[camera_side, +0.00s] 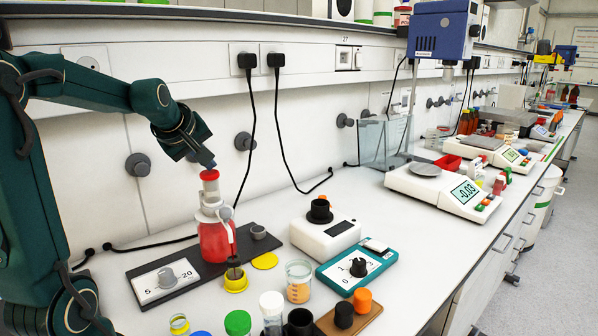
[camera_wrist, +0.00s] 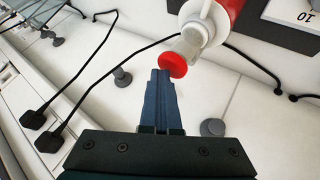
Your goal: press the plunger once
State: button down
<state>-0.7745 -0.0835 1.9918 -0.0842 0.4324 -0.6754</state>
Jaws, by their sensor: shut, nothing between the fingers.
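The plunger is the red round cap (camera_side: 209,176) on top of a white-necked dispenser bottle (camera_side: 215,238) filled with red liquid. The bottle stands upright on a dark base plate. My gripper (camera_side: 209,165) is shut and empty, pointing down right above the red cap. In the wrist view the shut fingertips (camera_wrist: 160,74) are at the near edge of the red cap (camera_wrist: 173,65). I cannot tell whether they touch it. The white pump neck (camera_wrist: 203,22) shows beyond the cap.
A white device (camera_side: 325,236) is to the right. The wall with black cables is close behind.

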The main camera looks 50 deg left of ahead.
aim_at(208, 174)
jog(key=shift+f, duration=0.15)
jog(key=shift+r, duration=1.35)
notch_tip(208, 174, up, 5)
dwell(0.3)
dwell(0.5)
